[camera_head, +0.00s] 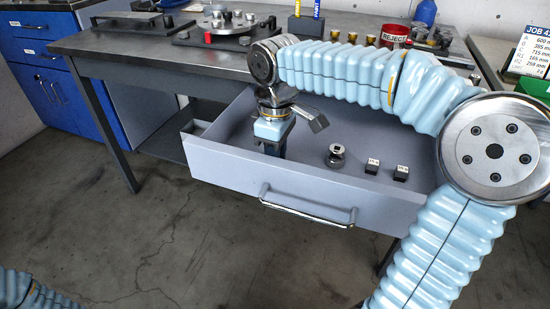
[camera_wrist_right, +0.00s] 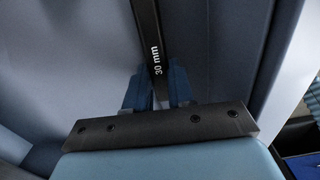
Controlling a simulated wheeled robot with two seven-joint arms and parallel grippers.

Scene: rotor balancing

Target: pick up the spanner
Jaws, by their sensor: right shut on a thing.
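The spanner (camera_wrist_right: 150,40) is a dark flat bar marked "30 mm" in the right wrist view. It runs up from between the blue fingers of my right gripper (camera_wrist_right: 158,90), which is shut on it. In the head view my right gripper (camera_head: 274,150) points down inside the open drawer (camera_head: 300,190), near its left part. I cannot make out the spanner there, and its ends are not visible in the wrist view. My left gripper is out of view; only a piece of my left arm shows at the lower left.
The drawer also holds a round metal part (camera_head: 336,157) and two small labelled blocks (camera_head: 372,167) (camera_head: 401,173) to the right. The workbench (camera_head: 130,46) above carries a round fixture (camera_head: 222,24), a red "REJECT" container (camera_head: 395,36) and several small brass pieces.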

